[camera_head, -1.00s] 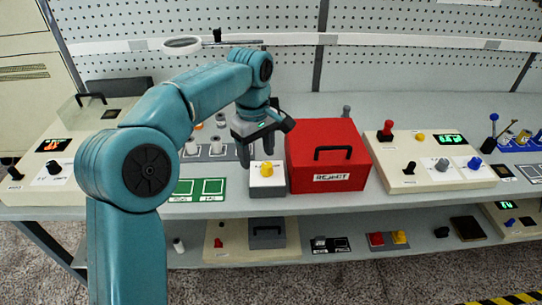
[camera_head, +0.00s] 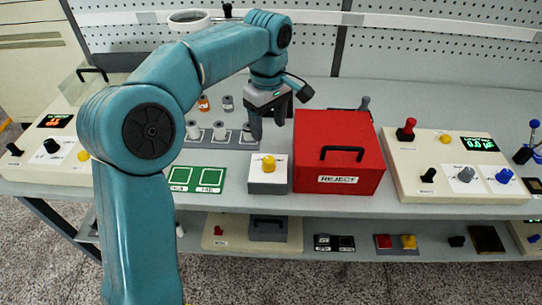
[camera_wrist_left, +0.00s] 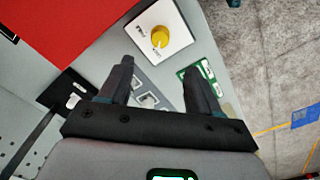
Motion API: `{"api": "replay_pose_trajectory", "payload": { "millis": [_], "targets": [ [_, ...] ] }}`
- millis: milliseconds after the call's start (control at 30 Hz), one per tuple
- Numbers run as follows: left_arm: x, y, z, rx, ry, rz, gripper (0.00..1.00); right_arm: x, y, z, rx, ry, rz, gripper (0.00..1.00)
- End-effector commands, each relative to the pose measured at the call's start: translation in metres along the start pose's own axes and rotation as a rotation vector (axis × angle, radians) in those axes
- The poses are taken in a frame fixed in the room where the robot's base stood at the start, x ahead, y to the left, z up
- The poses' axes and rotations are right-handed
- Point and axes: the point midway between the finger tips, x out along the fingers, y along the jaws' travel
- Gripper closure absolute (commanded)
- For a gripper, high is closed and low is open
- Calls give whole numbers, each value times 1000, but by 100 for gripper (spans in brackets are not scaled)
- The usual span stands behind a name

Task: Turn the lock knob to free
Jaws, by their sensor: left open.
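The lock knob (camera_head: 268,163) is yellow and sits on top of a small box with a white top (camera_head: 267,178), left of the red box. In the left wrist view the yellow knob (camera_wrist_left: 160,37) shows beyond the fingertips, with small printed labels beside it, too blurred to read surely. My left gripper (camera_head: 269,122) is open and empty, above and behind the knob, not touching it. Its two fingers are spread in the left wrist view (camera_wrist_left: 165,66). My right gripper is not in view.
The red REJECT box (camera_head: 338,155) stands close on the right. A green marked panel (camera_head: 197,179) lies to the left. Several grey spindles (camera_head: 220,131) stand in a rack behind it. A control console (camera_head: 455,160) is at right. The table's front edge is near the knob box.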

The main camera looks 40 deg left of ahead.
Motion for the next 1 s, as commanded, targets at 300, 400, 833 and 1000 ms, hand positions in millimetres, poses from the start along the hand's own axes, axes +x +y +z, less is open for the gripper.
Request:
{"api": "replay_pose_trajectory", "payload": {
  "millis": [300, 400, 833, 1000],
  "targets": [
    [77, 0, 1, 1, -1, -5, 37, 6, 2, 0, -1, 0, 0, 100],
    [95, 0, 1, 1, -1, -4, 37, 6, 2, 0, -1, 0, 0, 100],
    [118, 4, 1, 1, -1, 0, 37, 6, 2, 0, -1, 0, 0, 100],
    [118, 4, 0, 1, 0, 0, 63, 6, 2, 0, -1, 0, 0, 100]
  ]
}}
